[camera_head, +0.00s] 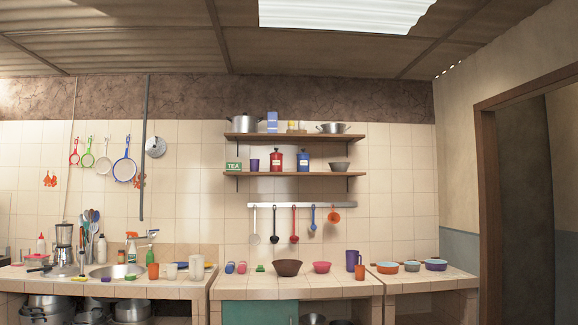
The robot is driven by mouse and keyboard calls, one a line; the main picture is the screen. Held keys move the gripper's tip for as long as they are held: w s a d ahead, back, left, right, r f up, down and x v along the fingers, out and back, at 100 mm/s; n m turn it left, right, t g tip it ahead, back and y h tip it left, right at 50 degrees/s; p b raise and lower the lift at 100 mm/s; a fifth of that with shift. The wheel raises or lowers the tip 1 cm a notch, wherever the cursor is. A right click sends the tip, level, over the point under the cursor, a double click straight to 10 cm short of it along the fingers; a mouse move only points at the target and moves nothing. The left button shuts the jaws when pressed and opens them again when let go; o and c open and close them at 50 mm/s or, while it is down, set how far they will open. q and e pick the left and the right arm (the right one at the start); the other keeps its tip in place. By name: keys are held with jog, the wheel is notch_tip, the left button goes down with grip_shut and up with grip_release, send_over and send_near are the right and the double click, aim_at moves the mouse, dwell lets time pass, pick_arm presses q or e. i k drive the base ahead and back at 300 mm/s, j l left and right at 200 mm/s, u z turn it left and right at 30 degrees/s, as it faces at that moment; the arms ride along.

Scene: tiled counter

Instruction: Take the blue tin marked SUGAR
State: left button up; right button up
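A blue tin (303,160) with a pale label stands upright on the lower wall shelf. The label's lettering is too small to read. A similar red tin (276,161) stands just to its left, and a grey bowl (340,165) is to its right. Neither of my grippers shows in the head view.
The lower shelf (290,174) also holds a green TEA box (234,166) and a purple cup (254,164). The upper shelf (290,139) passes above the tins. Utensils hang from a rail (290,205) below. Bowls and cups stand on the tiled counter (330,283). A doorway is at right.

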aim_at(302, 160)
jog(key=i+l, duration=0.1)
jog(key=i, duration=0.55)
jog(key=i+l, duration=0.1)
jog(key=i, duration=0.55)
jog(key=i+l+u, duration=0.1)
jog(key=i, duration=0.55)
jog(key=i+l, duration=0.15)
jog(key=i, duration=0.5)
jog(key=i+l, duration=0.15)
jog(key=i, duration=0.5)
jog(key=u, duration=0.05)
